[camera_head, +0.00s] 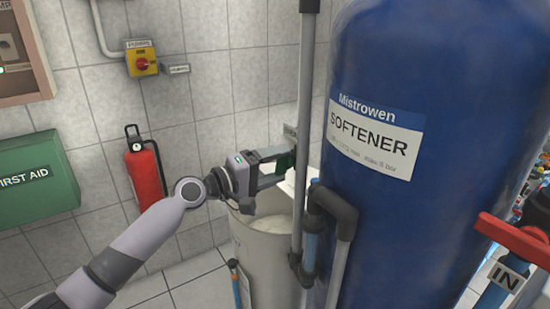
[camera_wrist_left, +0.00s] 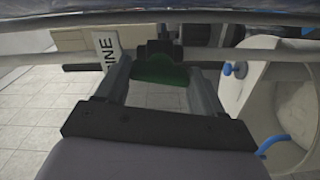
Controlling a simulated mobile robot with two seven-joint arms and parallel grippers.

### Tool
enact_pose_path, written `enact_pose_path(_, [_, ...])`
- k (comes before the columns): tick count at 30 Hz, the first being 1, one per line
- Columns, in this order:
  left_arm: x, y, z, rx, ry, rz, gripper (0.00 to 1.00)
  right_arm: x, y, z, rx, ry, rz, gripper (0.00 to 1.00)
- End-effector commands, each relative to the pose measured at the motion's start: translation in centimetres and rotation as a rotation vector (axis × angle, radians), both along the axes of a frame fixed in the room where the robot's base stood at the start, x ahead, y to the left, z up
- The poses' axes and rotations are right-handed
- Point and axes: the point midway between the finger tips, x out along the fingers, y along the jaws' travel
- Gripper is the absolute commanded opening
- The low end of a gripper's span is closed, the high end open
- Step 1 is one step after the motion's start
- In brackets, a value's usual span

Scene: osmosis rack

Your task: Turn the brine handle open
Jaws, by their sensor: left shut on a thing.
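The brine handle is a green lever (camera_head: 284,162) on a pipe beside the blue softener tank, mostly covered by my left gripper (camera_head: 281,168) in the head view. In the left wrist view the green handle (camera_wrist_left: 160,69) sits between the fingers of my left gripper (camera_wrist_left: 160,78), below a dark valve body. A white tag ending in "INE" (camera_wrist_left: 106,48) hangs beside it. My left gripper is shut on the green handle. My right gripper is not in view.
The blue softener tank (camera_head: 420,100) and a vertical grey pipe (camera_head: 304,110) stand close right of the gripper. A pale open tub (camera_head: 262,250) is below. A fire extinguisher (camera_head: 145,172) and first aid box (camera_head: 38,180) are on the left wall. A red handle (camera_head: 512,236) is at right.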

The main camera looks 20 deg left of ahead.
Motion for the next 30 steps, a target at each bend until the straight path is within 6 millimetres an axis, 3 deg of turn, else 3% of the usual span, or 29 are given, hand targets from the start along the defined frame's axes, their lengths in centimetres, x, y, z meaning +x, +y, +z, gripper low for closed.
enact_pose_path(9, [0.0,0.0,0.0,-0.134,0.107,-0.001,0.38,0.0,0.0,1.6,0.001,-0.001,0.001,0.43])
enact_pose_path(29, [0.0,0.0,-0.1,-0.180,0.143,-0.001,0.38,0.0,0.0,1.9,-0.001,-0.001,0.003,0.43])
enact_pose_path(30, [0.0,0.0,-0.1,-0.180,0.143,-0.001,0.75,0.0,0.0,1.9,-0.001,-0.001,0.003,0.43])
